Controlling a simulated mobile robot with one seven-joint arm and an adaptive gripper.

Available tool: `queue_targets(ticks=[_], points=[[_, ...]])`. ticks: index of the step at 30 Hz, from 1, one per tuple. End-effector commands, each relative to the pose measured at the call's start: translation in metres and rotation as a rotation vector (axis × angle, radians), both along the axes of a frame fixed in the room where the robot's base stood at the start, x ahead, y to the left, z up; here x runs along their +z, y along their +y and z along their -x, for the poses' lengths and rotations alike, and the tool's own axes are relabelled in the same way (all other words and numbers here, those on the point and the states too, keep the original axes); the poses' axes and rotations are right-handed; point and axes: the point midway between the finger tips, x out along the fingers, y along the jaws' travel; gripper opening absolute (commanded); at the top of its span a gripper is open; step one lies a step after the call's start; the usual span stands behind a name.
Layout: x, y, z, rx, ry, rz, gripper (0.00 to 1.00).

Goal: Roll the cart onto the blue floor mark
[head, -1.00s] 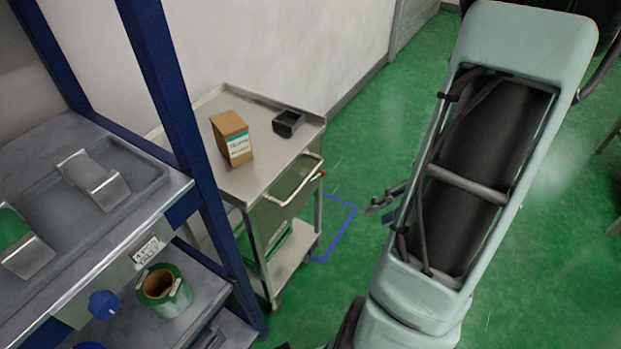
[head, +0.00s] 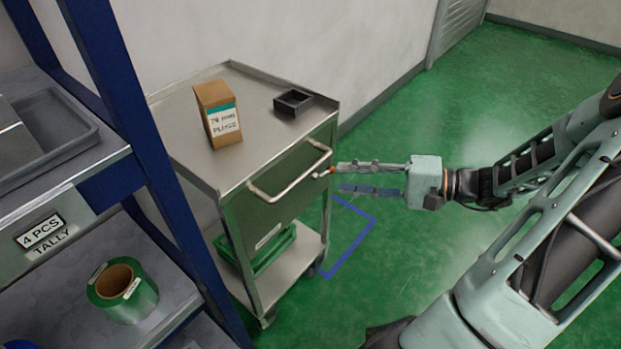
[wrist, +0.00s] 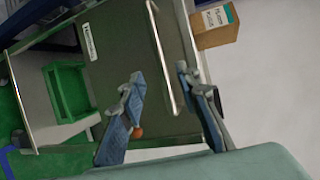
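The steel cart (head: 185,165) with a green front panel stands by the wall, and its side also shows in the wrist view (wrist: 115,60). Its bar handle (head: 290,180) runs along the panel top and shows in the wrist view (wrist: 160,55). The blue floor mark (head: 350,252) is an outline just right of the cart; part is hidden by the cart. My gripper (head: 342,178) is open beside the handle's right end. In the wrist view, the handle lies between the spread fingers (wrist: 160,76); I cannot tell whether they touch it.
A cardboard box (head: 218,120) and small black tray (head: 293,102) rest on the cart top. A green bin (head: 262,252) sits on its lower shelf. A blue-framed rack (head: 150,170) with a green tape roll (head: 125,290) stands close left. Green floor (head: 440,100) right of the cart is open.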

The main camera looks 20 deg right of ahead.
Motion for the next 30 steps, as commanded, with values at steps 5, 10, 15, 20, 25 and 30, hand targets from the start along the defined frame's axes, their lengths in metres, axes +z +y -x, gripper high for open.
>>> queue_targets(ticks=[5,10,15,20,25,30], points=[[-0.006,0.023,-0.012,0.006,0.001,-0.001,0.3],[-0.013,0.051,-0.029,0.006,0.002,-0.001,0.3],[-0.018,0.074,-0.043,0.004,0.002,0.002,0.3],[-0.019,0.085,-0.05,0.003,0.002,0.002,0.3],[-0.019,0.088,-0.052,0.001,0.003,0.002,0.3],[-0.019,0.088,-0.052,0.001,0.003,0.002,0.3]])
